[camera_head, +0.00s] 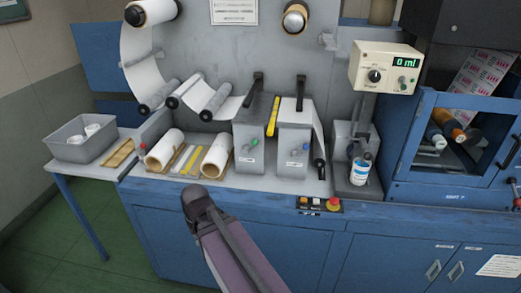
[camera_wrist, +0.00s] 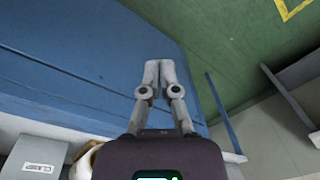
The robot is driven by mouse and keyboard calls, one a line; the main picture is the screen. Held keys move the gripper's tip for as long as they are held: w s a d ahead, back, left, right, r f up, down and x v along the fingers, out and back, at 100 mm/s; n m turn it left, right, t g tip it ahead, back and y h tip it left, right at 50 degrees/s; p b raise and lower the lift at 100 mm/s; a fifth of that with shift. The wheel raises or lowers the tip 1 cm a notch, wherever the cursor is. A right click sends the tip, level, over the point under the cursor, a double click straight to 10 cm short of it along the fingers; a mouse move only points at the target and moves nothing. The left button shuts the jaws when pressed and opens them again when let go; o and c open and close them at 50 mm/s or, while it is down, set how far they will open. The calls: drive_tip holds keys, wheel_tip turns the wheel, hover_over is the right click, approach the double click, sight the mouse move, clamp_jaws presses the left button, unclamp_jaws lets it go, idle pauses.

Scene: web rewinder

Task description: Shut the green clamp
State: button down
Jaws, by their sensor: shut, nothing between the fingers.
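Two grey clamp blocks stand side by side on the bench in the head view. The left block (camera_head: 250,160) has a small green-looking knob (camera_head: 254,141) on its front. The right block (camera_head: 293,165) has a bluish knob (camera_head: 306,146). Each has a black handle, the left one (camera_head: 258,84) and the right one (camera_head: 300,88), both rising above their blocks. A grey block labelled CLAMP (camera_wrist: 38,160) shows at the lower left of the wrist view; which one it is I cannot tell. My gripper (camera_wrist: 160,66) is shut and empty, in front of the blue cabinet, apart from the clamps.
White rolls (camera_head: 166,148) and yellow strips lie left of the blocks. A yellow bar (camera_head: 273,116) stands between them. A dispenser with a white-blue can (camera_head: 360,172) stands to the right. A red button (camera_head: 333,204) sits on the bench's front edge. Green floor (camera_head: 95,250) is clear at left.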

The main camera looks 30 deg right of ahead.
drive_tip(key=w+d+m+t+y+b, duration=0.8)
drive_tip(key=w+d+t+b, duration=0.2)
drive_tip(key=w+d+b, duration=0.4)
drive_tip(key=s+d+r+m+t+h+b, duration=0.1)
drive_tip(key=s+d+m+t+h, duration=0.1)
drive_tip(key=d, duration=0.7)
drive_tip(key=s+d+r+m+t+h+b, duration=0.1)
drive_tip(key=d+r+m+t+h+b, duration=0.1)
drive_tip(key=d+m+t, duration=0.3)
drive_tip(key=s+d+r+m+t+h+b, duration=0.1)
drive_tip(key=s+d+m+t+h+b, duration=0.1)
drive_tip(key=d, duration=1.2)
drive_tip(key=m+t+h, duration=0.1)
drive_tip(key=m+t, duration=0.1)
drive_tip(key=shift+s+r+m, duration=0.3)
drive_tip(key=shift+s, duration=0.05)
drive_tip(key=shift+w, duration=0.15)
